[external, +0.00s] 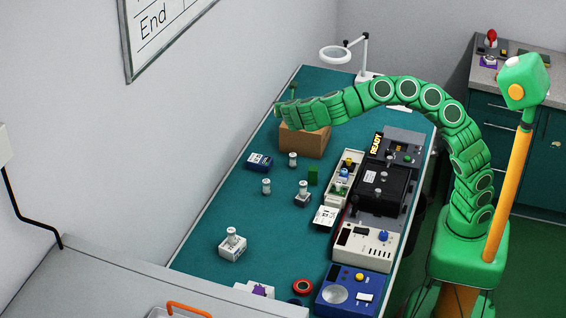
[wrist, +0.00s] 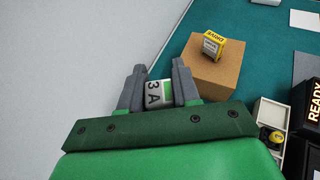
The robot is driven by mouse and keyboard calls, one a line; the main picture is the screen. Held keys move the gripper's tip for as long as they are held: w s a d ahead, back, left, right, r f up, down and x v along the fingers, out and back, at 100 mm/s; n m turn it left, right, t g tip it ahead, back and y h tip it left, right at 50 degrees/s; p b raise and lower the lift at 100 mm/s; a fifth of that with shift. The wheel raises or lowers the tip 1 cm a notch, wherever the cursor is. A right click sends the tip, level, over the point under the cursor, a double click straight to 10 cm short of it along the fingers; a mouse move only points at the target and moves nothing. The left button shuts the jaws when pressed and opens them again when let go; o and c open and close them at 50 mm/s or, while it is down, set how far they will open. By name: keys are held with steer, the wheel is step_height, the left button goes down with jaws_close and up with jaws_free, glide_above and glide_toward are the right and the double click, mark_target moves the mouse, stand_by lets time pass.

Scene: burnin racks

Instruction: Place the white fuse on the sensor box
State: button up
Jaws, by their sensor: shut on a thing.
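My gripper (wrist: 158,92) is shut on a small white block with a green patch and "3 A" printed on it, likely the white fuse (wrist: 154,100). In the external view my gripper (external: 281,108) is at the table's far left, just left of and above a brown box (external: 305,143); the held piece cannot be made out there. In the wrist view the brown box (wrist: 200,77) is ahead to the right, with a yellow box (wrist: 222,50) on top. I cannot read which box is the sensor box.
Several white cylindrical pieces stand on the green table (external: 205,215), one on a white box (external: 232,248). A dark blue box (external: 259,161) lies near the left edge. Devices, including a blue one (external: 350,290), line the right side. A magnifier lamp (external: 336,54) stands at the far end.

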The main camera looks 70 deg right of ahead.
steer(key=s+d+f+m+g+h, duration=0.1)
steer(key=s+d+m+g, duration=0.1)
steer(key=s+d, duration=0.1)
glide_above(259, 157)
steer(key=shift+s+d+f, duration=0.1)
steer(key=shift+f, duration=4.95)
steer(key=shift+s+d+f, duration=0.1)
steer(key=shift+f, duration=4.9)
steer(key=shift+w+f, duration=0.15)
steer(key=shift+f, duration=1.4)
steer(key=shift+f, duration=0.15)
steer(key=o, duration=1)
steer(key=shift+o, duration=0.2)
